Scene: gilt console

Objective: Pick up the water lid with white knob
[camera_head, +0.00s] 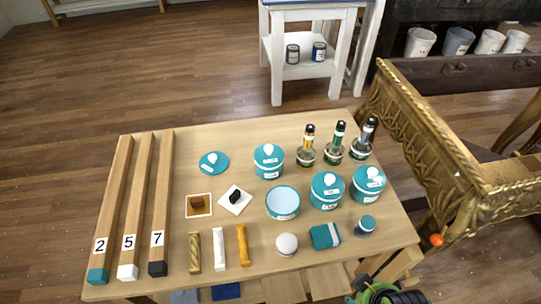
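A teal round lid with a white knob (213,162) lies on the back left part of the wooden table, apart from other things. An open teal canister (283,203) with a pale inside stands right of and nearer than it. Three similar canisters wear teal lids with white knobs: one at the back (268,161) and two at the right, a middle one (327,190) and a far right one (369,184). A black and green part, seemingly my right gripper (385,294), is cut off at the bottom edge, off the table; its fingers are unclear. My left gripper is not in view.
Three long wooden bars (130,210) lie at the left. Three bottles (333,150) stand at the back right. Small blocks, two square cards and a white ball (287,244) fill the front and middle. A gilt console (425,160) stands against the right side.

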